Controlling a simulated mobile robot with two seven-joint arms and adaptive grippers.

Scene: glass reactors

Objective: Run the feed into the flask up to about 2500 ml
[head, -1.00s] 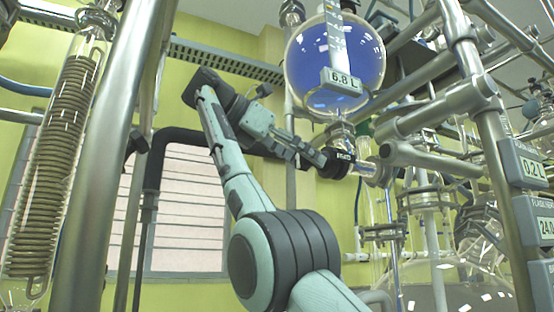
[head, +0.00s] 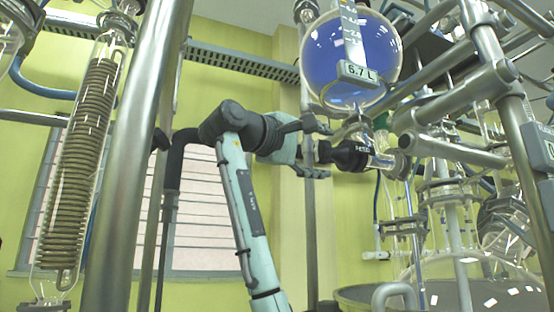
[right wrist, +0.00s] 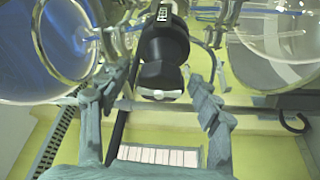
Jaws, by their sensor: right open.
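The round feed vessel (head: 322,62) holds blue liquid and carries a readout (head: 358,73) of 6.7 L. It also shows in the right wrist view (right wrist: 40,50). Below it is a black feed valve knob (head: 350,156), also in the right wrist view (right wrist: 162,62) with a FEED label. My right gripper (head: 322,149) is open, its fingers spread just left of the knob in the head view. In the wrist view the fingers lie on both sides of the knob, apparently apart from it. A large glass flask (head: 478,268) is at bottom right; its level is unclear. My left gripper is out of view.
Steel frame tubes (head: 137,150) stand at left and more cross at right. A coiled condenser (head: 82,160) is at far left. Glass pipework (head: 445,185) crowds the right of the knob. A display box (head: 540,148) at the right edge is cut off and unreadable.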

